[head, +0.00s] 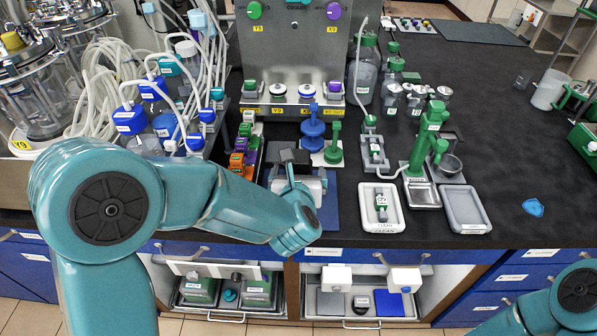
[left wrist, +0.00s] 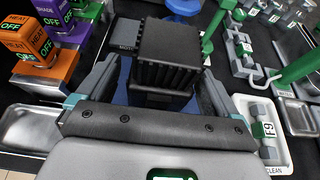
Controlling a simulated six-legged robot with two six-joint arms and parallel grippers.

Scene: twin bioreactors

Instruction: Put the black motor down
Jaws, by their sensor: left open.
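The black motor (left wrist: 168,50) is a dark finned block, seen large in the left wrist view. In the head view the motor (head: 289,157) shows just beyond my left gripper. My left gripper (head: 297,180) is open, with its fingers apart on either side of the motor. In the left wrist view the left gripper (left wrist: 155,88) shows a gap between each finger and the motor. A blue mat (head: 325,215) lies below. The motor's underside is hidden, so its contact with the surface is unclear. My right gripper is outside both views.
Blue and green stands (head: 313,128) are close behind the motor. Orange and purple labelled blocks (left wrist: 45,40) stand to the left. A white CLEAN tray (head: 382,222) and a green stand (head: 428,140) are to the right. The black bench further right (head: 500,180) is mostly clear.

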